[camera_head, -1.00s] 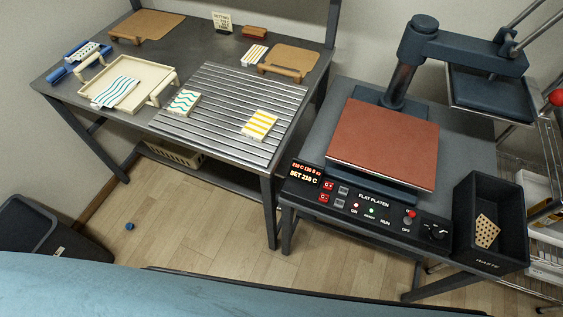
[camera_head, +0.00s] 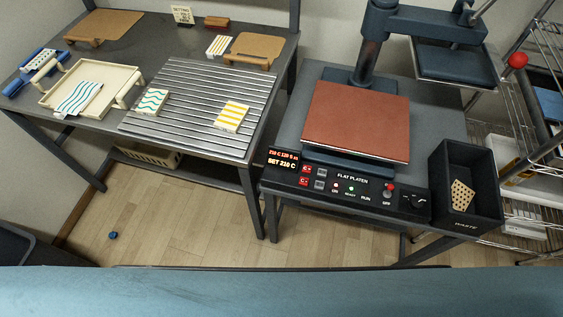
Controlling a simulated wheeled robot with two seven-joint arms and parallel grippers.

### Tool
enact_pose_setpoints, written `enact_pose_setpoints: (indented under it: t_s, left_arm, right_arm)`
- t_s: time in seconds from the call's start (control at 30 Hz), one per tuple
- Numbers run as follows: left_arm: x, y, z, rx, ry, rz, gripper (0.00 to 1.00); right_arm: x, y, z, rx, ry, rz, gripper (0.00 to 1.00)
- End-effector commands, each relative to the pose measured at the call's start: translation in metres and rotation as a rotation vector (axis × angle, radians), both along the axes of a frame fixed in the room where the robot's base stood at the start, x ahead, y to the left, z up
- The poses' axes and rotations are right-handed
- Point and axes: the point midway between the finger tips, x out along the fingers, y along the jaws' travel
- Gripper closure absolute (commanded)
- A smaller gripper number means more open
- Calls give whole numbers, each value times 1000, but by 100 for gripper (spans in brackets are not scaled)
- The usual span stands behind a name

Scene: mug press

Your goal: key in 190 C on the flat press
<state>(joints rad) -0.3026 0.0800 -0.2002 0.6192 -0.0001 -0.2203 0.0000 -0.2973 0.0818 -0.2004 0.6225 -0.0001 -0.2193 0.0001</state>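The flat press stands on the right-hand table with its red-brown platen (camera_head: 356,121) open and bare. The upper plate (camera_head: 455,62) is swung off to the right on its dark arm. The control panel (camera_head: 345,189) at the front reads FLAT PLATEN. Its display (camera_head: 283,160) glows with SET 210 C on the lower line; the upper line is small and seems to start with 210 C. Two red keys (camera_head: 305,170) sit beside the display, with two grey buttons to their right. A red-topped switch (camera_head: 389,188) stands near OFF. Neither gripper shows.
A dark waste bin (camera_head: 466,190) with a perforated tan piece stands right of the panel. The left table holds a slatted rack (camera_head: 196,110) with two patterned pieces, and a cream tray (camera_head: 92,88). A wire shelf (camera_head: 513,110) stands at far right.

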Motion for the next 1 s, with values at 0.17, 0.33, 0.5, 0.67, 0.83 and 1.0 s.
enact_pose_setpoints:
  t_s: [0.17, 0.33, 0.5, 0.67, 0.83, 1.0]
  left_arm:
    - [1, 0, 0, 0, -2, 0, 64]
    - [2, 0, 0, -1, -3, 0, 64]
    - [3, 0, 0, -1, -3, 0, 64]
    - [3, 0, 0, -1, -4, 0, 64]
    - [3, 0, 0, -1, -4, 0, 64]
    - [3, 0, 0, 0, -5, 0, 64]
  right_arm:
    - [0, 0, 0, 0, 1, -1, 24]
    - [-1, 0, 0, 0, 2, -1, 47]
    - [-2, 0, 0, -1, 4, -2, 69]
    - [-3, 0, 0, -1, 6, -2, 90]
    - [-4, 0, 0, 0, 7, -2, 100]
    - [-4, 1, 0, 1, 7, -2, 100]
